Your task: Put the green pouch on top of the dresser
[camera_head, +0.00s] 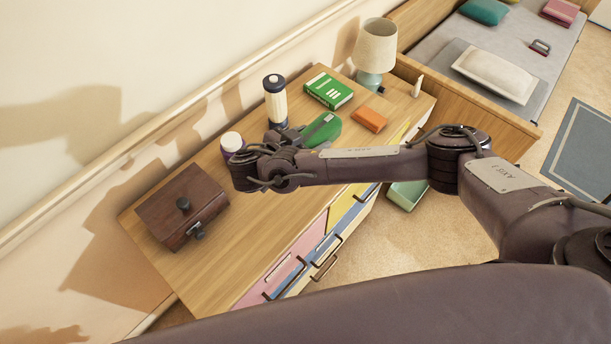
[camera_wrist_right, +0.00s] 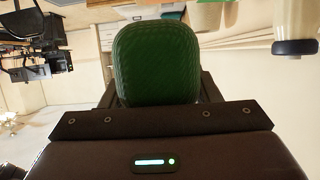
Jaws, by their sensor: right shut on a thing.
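The green pouch (camera_head: 323,129) is over the back half of the wooden dresser (camera_head: 250,220) top in the head view. My right gripper (camera_head: 300,136) is shut on it. In the right wrist view the pouch (camera_wrist_right: 157,62) sits upright in the picture between the two dark fingers. Part of the pouch is hidden by my gripper and wrist. I cannot tell whether it touches the dresser top or hangs just above it. My left gripper is not in view.
On the dresser are a dark wooden box (camera_head: 180,205), a white-capped purple jar (camera_head: 231,142), a dark-capped bottle (camera_head: 275,102), a green book (camera_head: 328,90), an orange box (camera_head: 370,119) and a lamp (camera_head: 375,50). A bed (camera_head: 465,45) stands beyond.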

